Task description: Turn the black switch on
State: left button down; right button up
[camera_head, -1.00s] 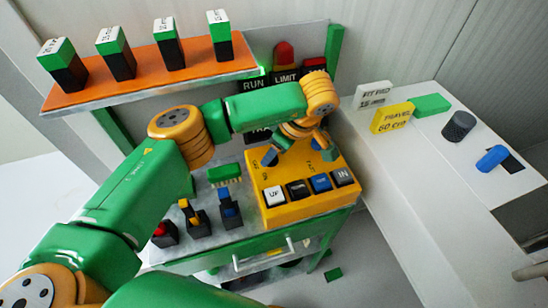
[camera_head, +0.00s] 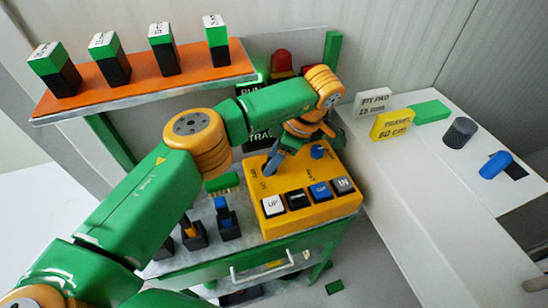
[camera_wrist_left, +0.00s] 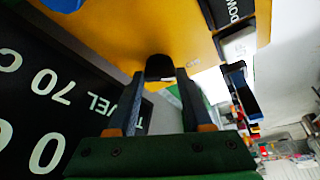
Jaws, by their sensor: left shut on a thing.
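The black switch (camera_wrist_left: 160,67) is a dark knob on the yellow control box, between my left gripper's fingertips in the left wrist view. My left gripper (camera_head: 271,164) is at the box's back left in the head view, its fingers shut on the switch; it also shows in the left wrist view (camera_wrist_left: 160,78). The fingers and wrist hide the switch in the head view. The yellow control box (camera_head: 290,222) has UP, black, blue and IN buttons along its front. My right gripper is not in view.
A blue knob (camera_head: 318,151) sits on the box right of the gripper. A RUN sign (camera_head: 250,90) with a green glow stands behind. Small levers (camera_head: 228,225) are left of the box. An orange shelf (camera_head: 140,92) holds several green-black blocks. A white counter (camera_head: 425,165) is at right.

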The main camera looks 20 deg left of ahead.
aim_at(282, 172)
pick_arm(q)
jog(key=shift+f, duration=0.1)
jog(key=c, duration=0.7)
grip_release()
jog(key=o, duration=0.4)
jog(key=shift+a, duration=0.25)
jog(key=v, duration=0.6)
jog(key=shift+d+r, duration=0.25)
jog(key=shift+r, duration=0.3)
